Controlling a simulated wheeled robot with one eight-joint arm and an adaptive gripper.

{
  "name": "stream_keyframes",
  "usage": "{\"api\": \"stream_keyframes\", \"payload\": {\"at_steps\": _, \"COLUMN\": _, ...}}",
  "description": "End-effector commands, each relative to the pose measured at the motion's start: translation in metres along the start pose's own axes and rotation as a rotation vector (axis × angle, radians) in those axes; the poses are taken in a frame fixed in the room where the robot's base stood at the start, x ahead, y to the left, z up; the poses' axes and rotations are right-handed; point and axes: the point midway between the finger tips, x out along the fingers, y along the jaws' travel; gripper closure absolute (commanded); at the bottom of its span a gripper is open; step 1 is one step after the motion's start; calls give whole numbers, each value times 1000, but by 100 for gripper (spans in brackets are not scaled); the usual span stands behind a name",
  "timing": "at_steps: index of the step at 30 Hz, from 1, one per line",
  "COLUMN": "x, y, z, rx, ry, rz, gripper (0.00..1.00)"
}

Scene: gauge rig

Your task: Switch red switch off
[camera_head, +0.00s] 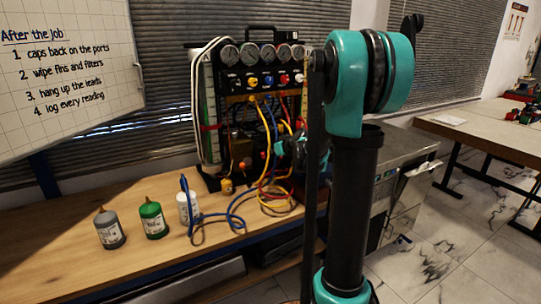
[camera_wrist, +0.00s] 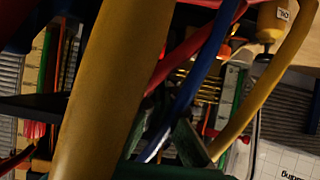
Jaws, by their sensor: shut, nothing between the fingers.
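The gauge rig (camera_head: 265,85) stands on the wooden bench in the head view. I cannot make out a red switch for certain in either view. In the wrist view, a wide yellow hose (camera_wrist: 115,80), a blue hose (camera_wrist: 197,75) and a red hose cross close before the camera.
Looped hoses (camera_head: 265,190) hang from the rig onto the bench (camera_head: 150,245). A grey bottle (camera_head: 109,229), a green bottle (camera_head: 153,219) and a white bottle (camera_head: 188,207) stand left of them. The front left of the bench is clear.

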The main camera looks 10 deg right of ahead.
Motion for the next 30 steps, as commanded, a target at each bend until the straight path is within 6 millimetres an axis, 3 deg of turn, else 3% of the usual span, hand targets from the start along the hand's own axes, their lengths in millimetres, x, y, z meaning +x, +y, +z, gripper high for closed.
{"api": "stream_keyframes", "payload": {"at_steps": 6, "x": -34, "y": 0, "z": -3, "rx": 1, "ry": 0, "rz": 2, "gripper": 100}}
{"api": "stream_keyframes", "payload": {"at_steps": 12, "x": -56, "y": 0, "z": -6, "rx": 1, "ry": 0, "rz": 1, "gripper": 100}}
{"api": "stream_keyframes", "payload": {"at_steps": 30, "x": -65, "y": -4, "z": -6, "rx": 0, "ry": -11, "rz": -2, "gripper": 100}}
